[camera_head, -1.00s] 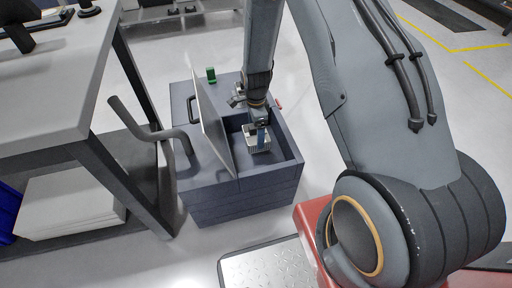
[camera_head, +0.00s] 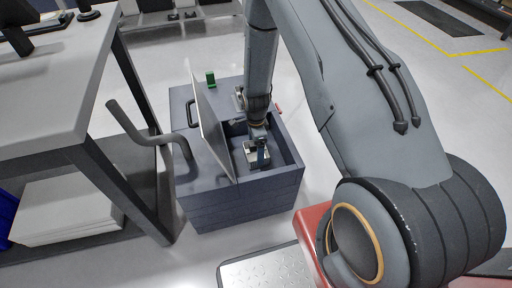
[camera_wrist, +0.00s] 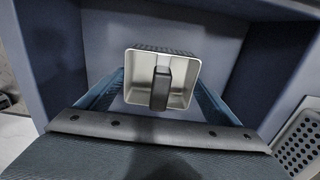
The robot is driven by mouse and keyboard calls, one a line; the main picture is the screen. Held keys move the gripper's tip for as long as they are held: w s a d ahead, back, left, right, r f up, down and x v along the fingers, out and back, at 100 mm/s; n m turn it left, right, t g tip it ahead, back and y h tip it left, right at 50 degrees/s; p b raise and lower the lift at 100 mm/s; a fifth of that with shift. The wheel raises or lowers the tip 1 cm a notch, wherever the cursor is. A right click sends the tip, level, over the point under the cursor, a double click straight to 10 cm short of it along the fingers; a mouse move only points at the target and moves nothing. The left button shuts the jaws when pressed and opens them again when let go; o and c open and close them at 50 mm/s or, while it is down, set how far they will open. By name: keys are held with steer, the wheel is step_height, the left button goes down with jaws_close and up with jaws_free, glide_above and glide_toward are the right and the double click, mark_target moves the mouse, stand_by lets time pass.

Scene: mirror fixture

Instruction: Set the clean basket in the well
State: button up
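The clean basket (camera_head: 252,157) is a small pale open box with a dark handle bar across its middle. It also shows upright in the wrist view (camera_wrist: 187,98). My gripper (camera_head: 261,153) points down into the well, and its blue fingers (camera_wrist: 160,92) press on the basket's two opposite outer sides. The well (camera_head: 284,152) is the open, dark-walled compartment in the top of a blue-grey cabinet. The basket is inside its walls, low down. I cannot tell whether its underside touches the floor of the well.
A raised lid panel (camera_head: 209,122) stands just left of the well. A bent grey pipe handle (camera_head: 137,128) rises beside the cabinet (camera_head: 235,207). A green object (camera_head: 210,79) sits on the cabinet's back. A workbench (camera_head: 62,80) stands at the left.

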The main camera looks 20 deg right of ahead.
steer(key=shift+o, duration=1.4)
step_height(320, 180, up, 12)
steer(key=shift+r+p, duration=0.1)
steer(key=shift+p, duration=0.75)
step_height(320, 180, up, 10)
steer(key=s+a+n, duration=0.3)
steer(key=n, duration=0.1)
step_height(320, 180, up, 10)
steer(key=n, duration=0.5)
glide_above(251, 156)
steer(key=s+a, duration=0.3)
steer(key=s, duration=0.2)
steer(key=s+a+r+n, duration=0.1)
steer(key=s+r+n, duration=0.4)
steer(key=s, duration=0.4)
steer(key=s+r+n, duration=0.6)
steer(key=s+r, duration=0.1)
steer(key=s, duration=0.3)
steer(key=shift+s+a+n+y, duration=0.3)
steer(key=shift+a, duration=0.05)
